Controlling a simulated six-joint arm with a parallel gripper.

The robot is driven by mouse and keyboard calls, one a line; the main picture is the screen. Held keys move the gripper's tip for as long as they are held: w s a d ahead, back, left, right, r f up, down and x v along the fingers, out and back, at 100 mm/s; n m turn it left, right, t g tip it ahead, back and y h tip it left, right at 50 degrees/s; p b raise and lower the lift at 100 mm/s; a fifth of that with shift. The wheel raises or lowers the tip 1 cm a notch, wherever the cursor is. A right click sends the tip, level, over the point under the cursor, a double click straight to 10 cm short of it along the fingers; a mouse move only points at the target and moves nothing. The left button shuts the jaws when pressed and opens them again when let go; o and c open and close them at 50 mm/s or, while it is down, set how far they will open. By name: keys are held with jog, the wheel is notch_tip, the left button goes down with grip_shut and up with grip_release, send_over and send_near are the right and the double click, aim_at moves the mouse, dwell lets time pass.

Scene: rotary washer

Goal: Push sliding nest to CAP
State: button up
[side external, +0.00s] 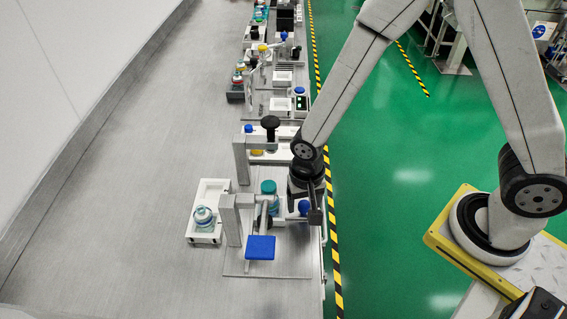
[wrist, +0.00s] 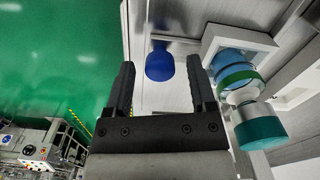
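My gripper (side external: 312,205) points down at the right edge of the near station. In the wrist view its two dark fingers (wrist: 160,65) are apart with nothing held. A blue knob (wrist: 160,65) shows between and beyond the fingertips; in the side view the knob (side external: 303,207) is right beside the gripper. I cannot tell whether they touch. A bottle with a teal cap (wrist: 261,126) stands just right of the gripper in the wrist view, by a white frame (wrist: 235,38) that seems to be the sliding nest; it also shows in the side view (side external: 268,188). No CAP label is readable.
A blue pad (side external: 260,247) on a lever and a grey upright post (side external: 231,220) stand close by. A white tray (side external: 208,238) holding another bottle (side external: 204,218) is to the left. More stations line the bench behind. The bench's left side is clear.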

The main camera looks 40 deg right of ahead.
grip_shut()
dwell(1.2)
